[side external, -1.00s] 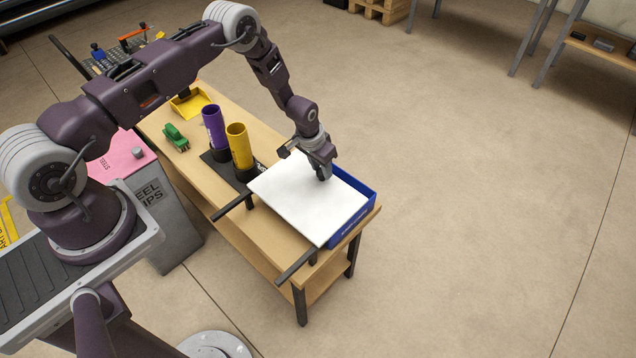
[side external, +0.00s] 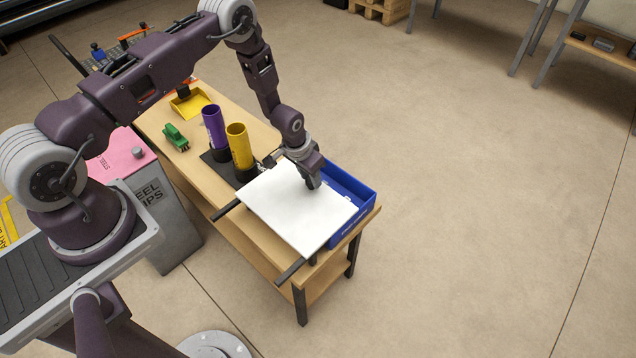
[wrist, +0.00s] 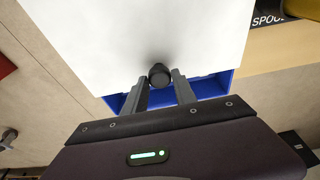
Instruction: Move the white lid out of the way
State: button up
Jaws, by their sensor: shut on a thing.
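The white lid (side external: 290,213) is a flat white board lying over most of the blue bin (side external: 365,206), shifted to the left of it. A strip of the bin's inside shows along its right and far side. My gripper (side external: 312,184) is above the lid's far right part. In the wrist view my gripper (wrist: 160,78) is shut on the lid's black knob (wrist: 159,74), and the white lid (wrist: 150,35) spreads beyond it. The blue bin (wrist: 207,86) shows under the lid's near edge.
A yellow tube (side external: 239,147) and a purple tube (side external: 214,127) stand in black holders left of the lid. Two dark bars (side external: 291,271) stick out at the table's front side. A green object (side external: 175,137) and a yellow tray (side external: 190,102) sit farther back on the table.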

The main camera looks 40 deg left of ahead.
aim_at(297, 199)
jog(key=shift+s, duration=1.3)
jog(key=shift+s, duration=1.9)
jog(key=o, duration=0.4)
jog(key=shift+s, duration=0.2)
jog(key=shift+c, duration=0.2)
jog(key=o, duration=0.4)
jog(key=shift+o, duration=0.2)
jog(key=shift+w+r, duration=0.1)
jog(key=w+v, duration=0.1)
jog(key=v, duration=0.5)
jog(key=shift+w+r, duration=0.2)
jog(key=shift+r, duration=0.3)
jog(key=shift+r, duration=0.1)
